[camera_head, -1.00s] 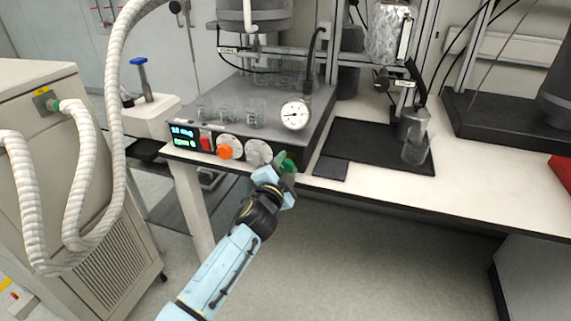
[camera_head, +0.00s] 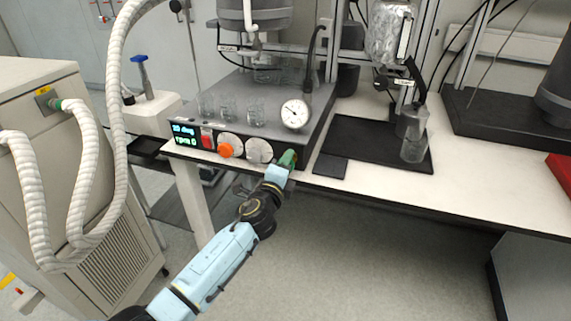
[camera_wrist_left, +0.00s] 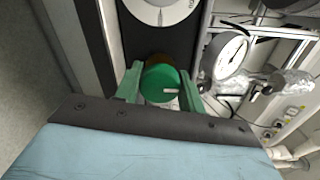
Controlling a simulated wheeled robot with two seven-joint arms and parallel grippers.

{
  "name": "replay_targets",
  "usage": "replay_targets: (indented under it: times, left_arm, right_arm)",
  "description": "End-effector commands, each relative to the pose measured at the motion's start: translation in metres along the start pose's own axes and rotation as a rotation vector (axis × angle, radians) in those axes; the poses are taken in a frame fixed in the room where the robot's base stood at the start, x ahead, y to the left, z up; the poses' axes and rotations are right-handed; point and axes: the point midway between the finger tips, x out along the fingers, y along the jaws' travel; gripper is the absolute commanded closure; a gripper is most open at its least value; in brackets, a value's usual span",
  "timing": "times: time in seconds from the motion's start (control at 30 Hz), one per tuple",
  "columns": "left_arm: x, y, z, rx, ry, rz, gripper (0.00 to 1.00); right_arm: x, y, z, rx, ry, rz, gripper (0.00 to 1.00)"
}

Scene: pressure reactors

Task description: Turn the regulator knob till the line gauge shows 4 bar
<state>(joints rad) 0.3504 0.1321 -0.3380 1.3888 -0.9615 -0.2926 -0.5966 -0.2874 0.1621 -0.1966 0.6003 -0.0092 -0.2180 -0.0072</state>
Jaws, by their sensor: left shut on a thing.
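The green regulator knob (camera_wrist_left: 160,84) sits on the front panel at the right end of the reactor base. In the head view the knob (camera_head: 288,158) is partly hidden by my gripper. My left gripper (camera_wrist_left: 158,90) has a finger on either side of the knob and is shut on it; it also shows in the head view (camera_head: 283,168). A pale mark on the knob's face points right in the wrist view. The round white line gauge (camera_head: 295,114) stands above the knob; it also shows in the wrist view (camera_wrist_left: 230,57). Its reading is too small to tell. My right gripper is not in view.
An orange knob (camera_head: 226,150), a grey-white dial (camera_head: 259,151) and a lit display (camera_head: 185,133) lie left of the green knob. Glass beakers (camera_head: 227,109) stand on the base. A black tray (camera_head: 372,147) lies to the right. The floor in front is clear.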

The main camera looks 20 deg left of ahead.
Motion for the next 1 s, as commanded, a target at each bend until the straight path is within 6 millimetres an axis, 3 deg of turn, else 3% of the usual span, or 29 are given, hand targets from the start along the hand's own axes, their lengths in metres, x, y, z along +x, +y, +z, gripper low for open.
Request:
replay_targets:
  times: [0.67,0.7,0.83,1.0]
  left_arm:
    - [0.0,0.0001,0.0001,0.057,-0.001,0.0,0.83]
    - [0.0,0.0001,0.0001,0.057,0.0,0.0,0.55]
    - [0.0,0.0001,0.0001,0.056,0.0,0.0,0.39]
    - [0.0,0.0,0.0001,0.056,0.0,0.0,0.39]
  right_arm:
    - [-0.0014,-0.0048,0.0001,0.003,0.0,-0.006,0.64]
    - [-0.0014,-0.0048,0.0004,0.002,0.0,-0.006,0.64]
    - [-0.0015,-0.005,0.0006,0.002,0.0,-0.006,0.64]
    - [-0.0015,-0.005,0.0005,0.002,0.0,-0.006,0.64]
